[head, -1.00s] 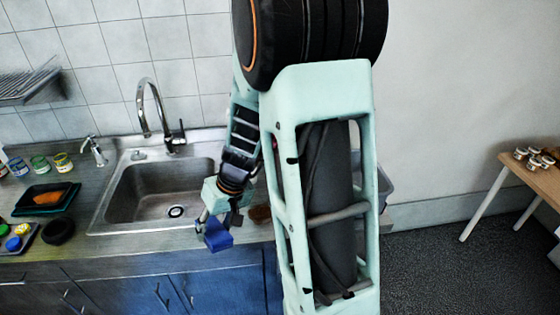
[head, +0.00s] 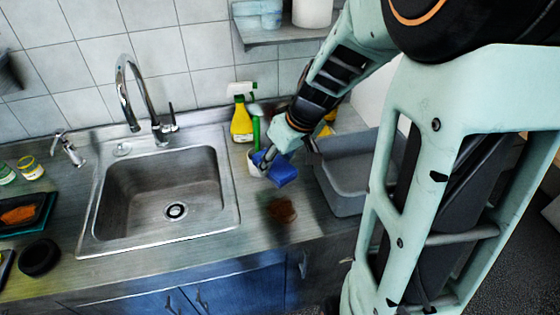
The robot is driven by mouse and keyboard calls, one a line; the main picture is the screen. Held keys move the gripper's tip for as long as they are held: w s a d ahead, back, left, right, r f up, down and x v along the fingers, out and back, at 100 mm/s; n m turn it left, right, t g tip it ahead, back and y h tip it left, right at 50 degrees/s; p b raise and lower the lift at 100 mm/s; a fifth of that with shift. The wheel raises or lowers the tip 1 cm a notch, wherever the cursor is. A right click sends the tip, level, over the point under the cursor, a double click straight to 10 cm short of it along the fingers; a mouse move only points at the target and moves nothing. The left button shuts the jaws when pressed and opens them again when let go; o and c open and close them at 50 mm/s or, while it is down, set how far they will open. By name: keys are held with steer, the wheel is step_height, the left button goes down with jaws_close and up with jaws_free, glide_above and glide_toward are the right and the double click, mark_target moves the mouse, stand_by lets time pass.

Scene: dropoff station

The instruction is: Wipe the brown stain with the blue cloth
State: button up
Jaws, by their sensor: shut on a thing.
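The brown stain (head: 282,210) is a dark patch on the counter to the right of the sink, near the front edge. My gripper (head: 267,165) is shut on the blue cloth (head: 282,174). The cloth shows above and behind the stain in the head view, apart from it in the picture. I cannot tell how high the cloth is above the counter. My gripper's fingers are partly hidden by the cloth.
The steel sink (head: 229,215) with its faucet (head: 160,130) lies to the left. A yellow spray bottle (head: 241,125) stands behind the cloth, and a grey bin (head: 345,200) to its right. A black bowl (head: 40,257) sits at the far left.

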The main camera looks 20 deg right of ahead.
steer(key=shift+w+d+r+n, duration=0.2)
steer(key=shift+r+n, duration=0.1)
steer(key=shift+n, duration=0.2)
steer(key=shift+f+b, duration=1.6)
steer(key=shift+f, duration=0.75)
steer(key=shift+r, duration=0.1)
